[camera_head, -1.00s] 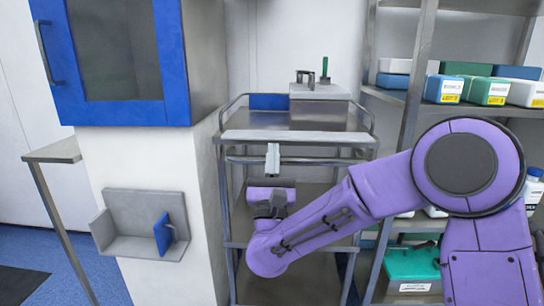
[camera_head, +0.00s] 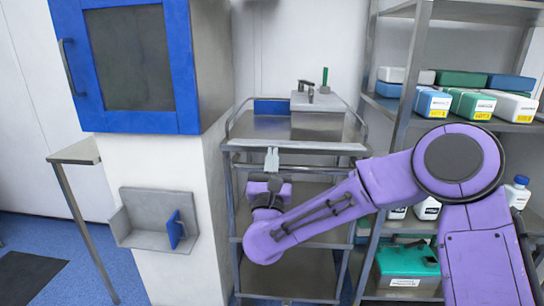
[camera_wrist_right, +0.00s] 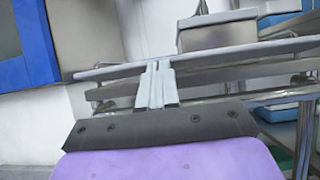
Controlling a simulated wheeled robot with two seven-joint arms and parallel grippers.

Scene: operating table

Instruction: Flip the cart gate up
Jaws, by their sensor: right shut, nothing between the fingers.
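The steel cart (camera_head: 236,205) stands in the middle of the head view, between a cabinet and a shelf. A flat pale gate bar (camera_head: 315,147) runs along the front edge of its top. My right gripper (camera_head: 272,154) is upright in front of this bar, its fingers shut and empty. In the right wrist view the shut fingers (camera_wrist_right: 157,72) point up and overlap the bar (camera_wrist_right: 215,56); I cannot tell whether they touch it. The purple wrist below hides part of the cart's lower front. My left gripper is out of view.
A blue-framed cabinet (camera_head: 140,60) and white wall are left of the cart, with a grey wall holder (camera_head: 150,225). A shelf (camera_head: 395,120) with boxes stands close on the right. A grey box with a tap (camera_head: 318,101) sits on the cart's back.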

